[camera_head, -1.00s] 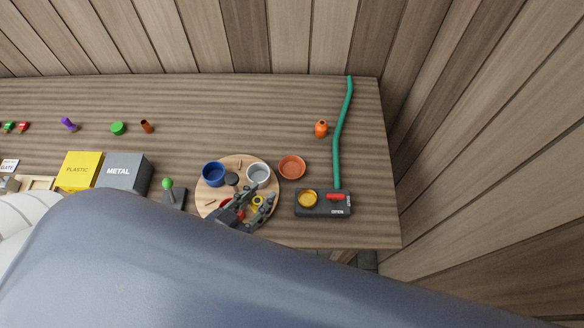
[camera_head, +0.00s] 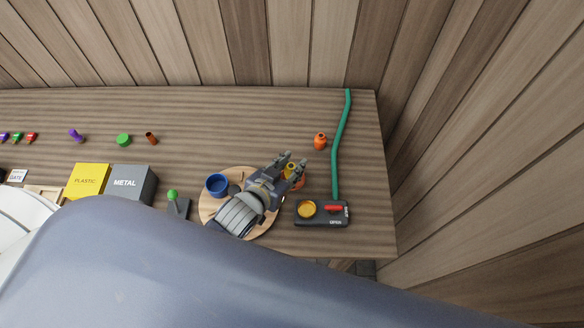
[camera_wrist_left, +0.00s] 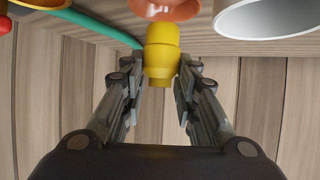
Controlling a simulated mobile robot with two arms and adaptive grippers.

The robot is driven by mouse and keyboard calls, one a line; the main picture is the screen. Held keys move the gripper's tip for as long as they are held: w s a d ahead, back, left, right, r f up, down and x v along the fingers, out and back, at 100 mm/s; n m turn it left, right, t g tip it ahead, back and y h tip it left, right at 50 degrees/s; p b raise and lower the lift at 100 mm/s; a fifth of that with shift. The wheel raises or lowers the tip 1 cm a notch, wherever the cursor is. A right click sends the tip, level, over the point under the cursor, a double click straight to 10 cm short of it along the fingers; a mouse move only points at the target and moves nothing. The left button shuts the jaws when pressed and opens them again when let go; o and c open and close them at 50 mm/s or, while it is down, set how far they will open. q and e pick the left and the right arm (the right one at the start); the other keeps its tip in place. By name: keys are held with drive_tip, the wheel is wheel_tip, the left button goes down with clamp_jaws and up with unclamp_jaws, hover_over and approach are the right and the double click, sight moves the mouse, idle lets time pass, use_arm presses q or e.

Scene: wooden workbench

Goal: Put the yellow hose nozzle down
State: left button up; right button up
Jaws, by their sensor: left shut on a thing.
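The yellow hose nozzle (camera_head: 289,170) is between the fingers of my left gripper (camera_head: 294,163), which is shut on it. In the left wrist view the nozzle (camera_wrist_left: 162,52) sits between the two finger tips (camera_wrist_left: 162,75). The gripper is over the right side of the round wooden tray (camera_head: 208,206), in front of the orange-brown dish (camera_head: 299,184), which it partly hides. In the wrist view the dish (camera_wrist_left: 165,9) is just beyond the nozzle; I cannot tell whether they touch. My right gripper is not in view.
A dark box (camera_head: 322,219) with a yellow disc and red lever stands right of the tray, with a green hose (camera_head: 338,145) behind it. A blue cup (camera_head: 216,185) is on the tray. An orange bottle (camera_head: 320,141) stands behind.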

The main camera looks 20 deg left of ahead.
sight(287, 176)
use_arm(q)
drive_tip(key=f, duration=0.2)
drive_tip(key=shift+w+d+f+p, duration=0.1)
drive_tip(key=shift+w+f+p, duration=0.2)
drive_tip(key=shift+w, duration=0.1)
drive_tip(key=shift+f, duration=0.5)
drive_tip(key=shift+f, duration=0.15)
drive_tip(key=o, duration=1)
drive_tip(key=shift+c, duration=0.2)
